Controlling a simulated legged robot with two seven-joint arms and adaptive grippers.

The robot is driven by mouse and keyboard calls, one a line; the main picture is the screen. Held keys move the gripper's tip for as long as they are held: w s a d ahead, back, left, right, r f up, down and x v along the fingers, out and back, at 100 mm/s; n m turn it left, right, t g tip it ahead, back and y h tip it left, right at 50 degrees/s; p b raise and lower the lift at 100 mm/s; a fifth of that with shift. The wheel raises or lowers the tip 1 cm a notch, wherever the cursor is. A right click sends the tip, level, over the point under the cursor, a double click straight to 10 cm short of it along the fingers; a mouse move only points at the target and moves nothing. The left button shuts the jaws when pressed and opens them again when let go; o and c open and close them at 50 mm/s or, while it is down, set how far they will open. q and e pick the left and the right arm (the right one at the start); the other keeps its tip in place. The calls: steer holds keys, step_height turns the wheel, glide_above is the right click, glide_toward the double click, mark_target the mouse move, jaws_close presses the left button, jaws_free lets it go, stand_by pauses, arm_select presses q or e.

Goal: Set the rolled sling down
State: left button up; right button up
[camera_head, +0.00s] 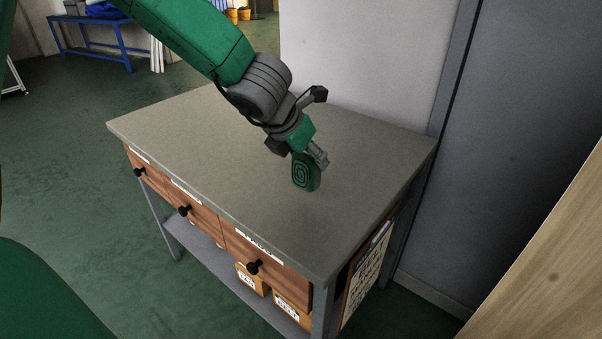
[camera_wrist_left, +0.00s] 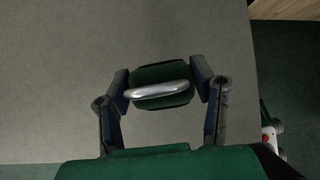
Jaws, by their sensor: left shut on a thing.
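The rolled sling (camera_head: 306,172) is a dark green coil with a spiral face, at the right part of the grey worktop (camera_head: 190,125). My left gripper (camera_head: 312,155) is shut on it from above. In the left wrist view the sling (camera_wrist_left: 161,75) sits between the two fingers of my left gripper (camera_wrist_left: 160,88), with a silver metal bar across it. The sling is at or just above the worktop; I cannot tell whether it touches. My right gripper is in neither view.
The worktop is otherwise clear. Wooden drawers with black knobs (camera_head: 184,210) line its front, and a lower shelf holds labelled boxes (camera_head: 290,306). A pale wall panel (camera_head: 370,60) stands behind. A blue trestle (camera_head: 95,45) is far back left.

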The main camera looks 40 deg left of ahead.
mark_target(311, 173)
arm_select(q)
steer(key=shift+a+f, duration=0.1)
steer(key=shift+f, duration=0.6)
steer(key=shift+s+d+f+b, duration=0.1)
steer(key=shift+d+f+b, duration=0.2)
steer(key=shift+f+b, duration=0.25)
steer(key=shift+d+f+b, duration=0.3)
steer(key=shift+f+b, duration=0.1)
steer(key=shift+f, duration=0.15)
steer(key=shift+d+f, duration=0.25)
steer(key=shift+a, duration=0.15)
steer(key=o, duration=1.4)
steer(key=shift+a, duration=0.25)
steer(key=shift+a+f, duration=0.15)
steer(key=shift+a, duration=0.15)
steer(key=shift+d+r, duration=0.25)
steer(key=shift+d, duration=0.2)
steer(key=shift+p+v, duration=2.3)
steer(key=shift+v, duration=3.65)
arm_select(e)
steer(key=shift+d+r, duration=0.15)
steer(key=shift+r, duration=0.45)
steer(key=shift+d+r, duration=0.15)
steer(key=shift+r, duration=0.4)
